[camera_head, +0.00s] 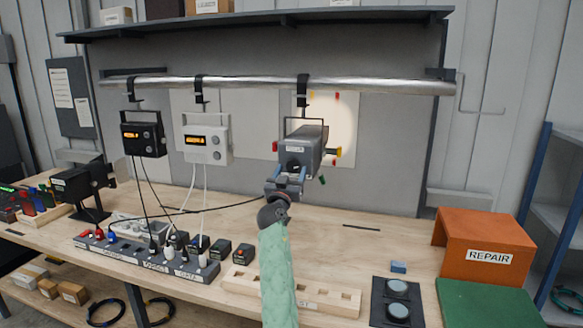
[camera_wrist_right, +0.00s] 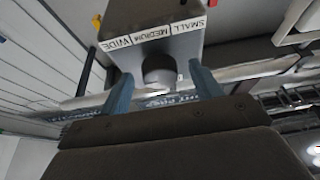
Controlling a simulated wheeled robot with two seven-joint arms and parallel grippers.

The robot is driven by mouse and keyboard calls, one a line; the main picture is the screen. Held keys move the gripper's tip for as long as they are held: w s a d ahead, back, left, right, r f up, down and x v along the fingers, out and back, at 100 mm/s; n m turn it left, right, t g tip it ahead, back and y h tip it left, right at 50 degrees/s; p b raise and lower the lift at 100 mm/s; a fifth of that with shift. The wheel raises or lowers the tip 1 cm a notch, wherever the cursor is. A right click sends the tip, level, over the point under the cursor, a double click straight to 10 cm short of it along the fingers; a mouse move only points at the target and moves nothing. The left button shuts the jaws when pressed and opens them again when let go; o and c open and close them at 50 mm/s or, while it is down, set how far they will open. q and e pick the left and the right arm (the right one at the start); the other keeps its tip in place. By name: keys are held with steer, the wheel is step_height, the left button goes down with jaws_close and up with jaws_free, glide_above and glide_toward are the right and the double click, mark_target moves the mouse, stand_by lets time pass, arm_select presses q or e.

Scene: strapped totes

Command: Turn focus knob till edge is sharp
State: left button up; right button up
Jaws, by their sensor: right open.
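A grey spotlight (camera_head: 303,145) hangs by a clamp from the pipe, with a red knob (camera_head: 275,147) and a yellow knob (camera_head: 335,152) on its sides. Behind it a pale round light patch (camera_head: 343,122) falls on the board; its edge looks somewhat soft. My right gripper (camera_head: 288,178) is open just in front of the spotlight's rear. In the right wrist view a dark round knob (camera_wrist_right: 158,70) sits between the open blue fingers, with gaps on both sides. A label above it reads SMALL, MEDIUM, WIDE. My left gripper is out of view.
Two other fixtures, black (camera_head: 143,140) and white (camera_head: 204,140), hang to the left on the pipe (camera_head: 250,86). A power strip (camera_head: 150,258) with cables lies on the bench. An orange REPAIR box (camera_head: 485,235) stands at right.

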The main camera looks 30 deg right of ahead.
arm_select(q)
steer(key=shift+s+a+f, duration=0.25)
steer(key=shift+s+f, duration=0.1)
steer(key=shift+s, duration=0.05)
arm_select(e)
steer(key=shift+w+d+r, duration=0.2)
steer(key=shift+w+d, duration=0.1)
steer(key=shift+d, duration=0.1)
steer(key=c, duration=1)
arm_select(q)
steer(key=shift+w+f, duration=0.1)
arm_select(e)
steer(key=shift+o, duration=0.2)
